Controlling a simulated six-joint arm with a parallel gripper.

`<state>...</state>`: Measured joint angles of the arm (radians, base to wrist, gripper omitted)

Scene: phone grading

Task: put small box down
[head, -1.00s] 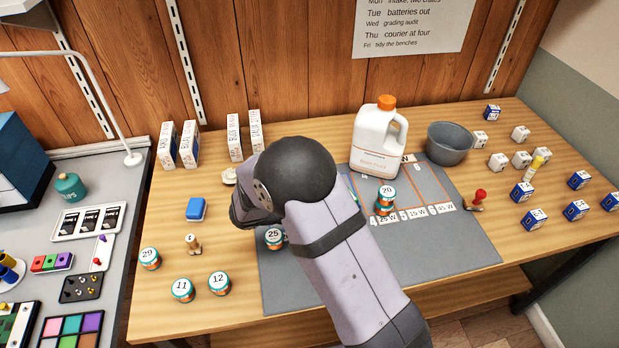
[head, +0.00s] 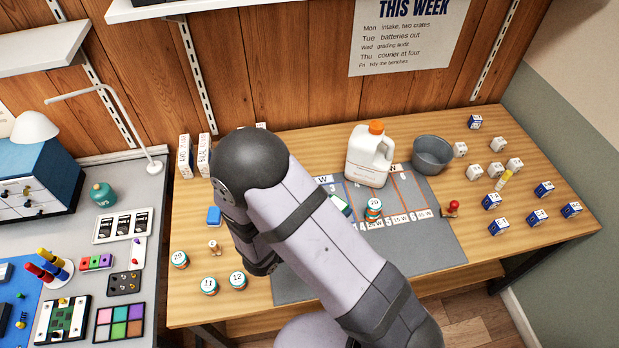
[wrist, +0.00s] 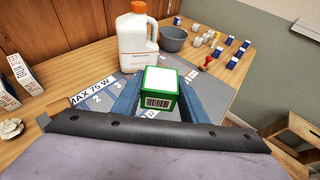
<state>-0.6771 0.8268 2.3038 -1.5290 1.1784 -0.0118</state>
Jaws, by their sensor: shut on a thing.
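The small box (wrist: 160,90), green with a white top and a barcode on its near face, is between the fingers of my gripper (wrist: 165,98) in the wrist view. My gripper is shut on it. In the head view, part of the small box (head: 341,205) shows beside my arm, over the grey marked mat (head: 430,243). The mat (wrist: 215,95) also shows in the wrist view, with "MAX 75 W" and numbered areas. I cannot tell whether the box touches the mat. My arm hides the fingers in the head view.
A white jug with an orange cap (head: 370,155) stands just behind the small box. A numbered tin (head: 373,207) stands to its right. A grey bowl (head: 432,154) and a red-handled stamp (head: 451,208) are farther right. The mat's right front part is clear.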

